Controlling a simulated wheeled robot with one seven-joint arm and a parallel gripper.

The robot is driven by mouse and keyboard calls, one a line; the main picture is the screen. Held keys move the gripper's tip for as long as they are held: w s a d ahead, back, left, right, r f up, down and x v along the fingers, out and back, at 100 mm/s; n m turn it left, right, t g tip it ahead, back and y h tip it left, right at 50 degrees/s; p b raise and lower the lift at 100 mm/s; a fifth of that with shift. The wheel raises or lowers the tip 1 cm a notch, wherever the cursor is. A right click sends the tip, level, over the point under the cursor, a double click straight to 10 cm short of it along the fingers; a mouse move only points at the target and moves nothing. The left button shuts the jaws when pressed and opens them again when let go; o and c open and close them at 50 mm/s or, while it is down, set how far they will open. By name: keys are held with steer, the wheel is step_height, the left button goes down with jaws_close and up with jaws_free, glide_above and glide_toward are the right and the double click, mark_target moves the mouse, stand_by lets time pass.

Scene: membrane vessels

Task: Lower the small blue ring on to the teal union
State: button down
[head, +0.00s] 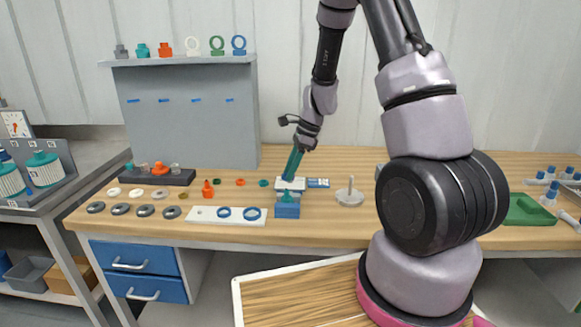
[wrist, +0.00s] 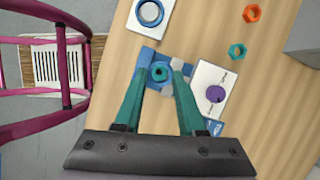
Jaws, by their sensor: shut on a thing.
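My gripper (wrist: 163,68) points down over the blue fixture (head: 287,211) with pale grey jaws. Its two teal fingers also show in the head view (head: 292,164). They are shut on the small blue ring, which is hard to make out against the blue fixture. The teal union (head: 287,197) stands upright in the fixture. In the wrist view the union (wrist: 158,73) shows as a round teal top with a dark hole, between and just beyond the fingertips. I cannot tell whether the ring touches the union.
A white plate (head: 196,216) left of the fixture bears two blue rings (head: 223,212). A white card with a purple knob (wrist: 215,94) lies right of the fixture in the wrist view. Orange (wrist: 251,13) and teal (wrist: 237,51) nuts lie beyond. A grey disc with a post (head: 349,197) stands to the right.

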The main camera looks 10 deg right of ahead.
mark_target(290, 197)
steer(key=shift+f, duration=3.3)
steer(key=shift+c, duration=2.1)
jaws_free()
steer(key=v, duration=1)
steer(key=shift+d+r, duration=0.2)
steer(key=shift+r, duration=0.1)
